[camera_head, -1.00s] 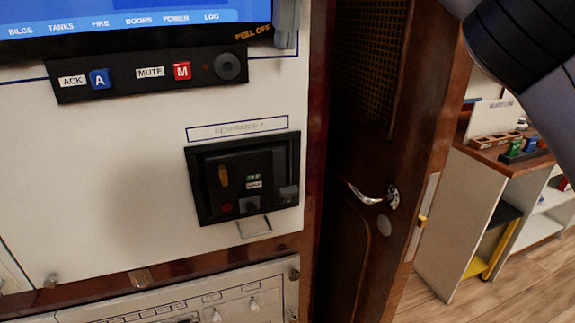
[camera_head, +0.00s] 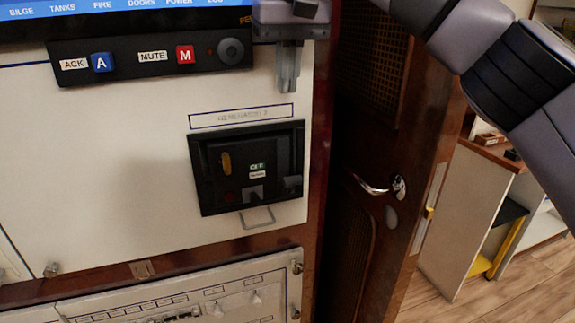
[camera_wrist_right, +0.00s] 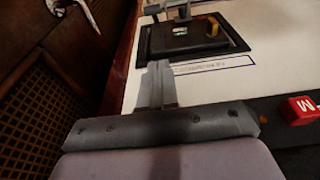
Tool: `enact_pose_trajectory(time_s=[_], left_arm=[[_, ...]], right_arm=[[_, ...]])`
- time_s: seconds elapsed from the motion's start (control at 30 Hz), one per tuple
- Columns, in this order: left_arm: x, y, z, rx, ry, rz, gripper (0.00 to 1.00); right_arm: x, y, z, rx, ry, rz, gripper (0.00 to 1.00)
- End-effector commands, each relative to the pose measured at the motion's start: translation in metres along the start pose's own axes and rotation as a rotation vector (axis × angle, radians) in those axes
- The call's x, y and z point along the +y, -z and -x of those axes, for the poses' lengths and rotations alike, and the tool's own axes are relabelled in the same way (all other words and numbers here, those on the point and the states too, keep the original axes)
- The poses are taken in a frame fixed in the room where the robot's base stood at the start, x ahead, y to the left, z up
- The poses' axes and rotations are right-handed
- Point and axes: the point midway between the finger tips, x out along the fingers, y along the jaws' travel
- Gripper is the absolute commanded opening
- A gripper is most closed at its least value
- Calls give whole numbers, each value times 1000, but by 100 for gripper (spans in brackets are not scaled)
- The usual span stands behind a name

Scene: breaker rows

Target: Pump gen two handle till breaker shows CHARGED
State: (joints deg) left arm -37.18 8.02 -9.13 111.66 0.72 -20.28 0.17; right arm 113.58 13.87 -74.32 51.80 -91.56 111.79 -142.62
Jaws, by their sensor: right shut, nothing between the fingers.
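The generator 2 breaker (camera_head: 245,168) is a black unit set in the white panel, under a label plate (camera_head: 241,116) that reads roughly GENERATOR 2. It has a yellow handle (camera_head: 226,163), a small green indicator (camera_head: 257,167) with a white label under it, and a dark red button. The indicator text is too small to read surely. My right gripper (camera_head: 288,88) is shut and empty, above and right of the breaker, fingers pointing down, apart from it. In the right wrist view the fingers (camera_wrist_right: 157,75) point towards the breaker (camera_wrist_right: 190,38). My left gripper is not in view.
A black strip with a blue A button (camera_head: 102,62) and a red M button (camera_head: 185,55) is above left. A wooden door with a metal handle (camera_head: 380,186) stands right of the panel. A lower panel (camera_head: 190,300) has small switches. White panel left of the breaker is clear.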

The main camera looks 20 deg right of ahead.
Motion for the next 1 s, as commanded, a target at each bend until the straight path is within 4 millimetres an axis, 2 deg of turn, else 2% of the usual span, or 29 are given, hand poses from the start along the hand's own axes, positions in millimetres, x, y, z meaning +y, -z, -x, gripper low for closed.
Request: enact_pose_trajectory(time_s=[0.03,0.5,0.8,1.0], left_arm=[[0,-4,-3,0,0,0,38],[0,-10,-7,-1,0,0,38],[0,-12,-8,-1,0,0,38],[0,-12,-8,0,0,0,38]], right_arm=[[1,0,-15,-2,0,-1,0],[1,-1,-116,-3,0,0,0],[0,-22,-132,0,1,0,0],[0,-28,-138,0,1,-1,0]])
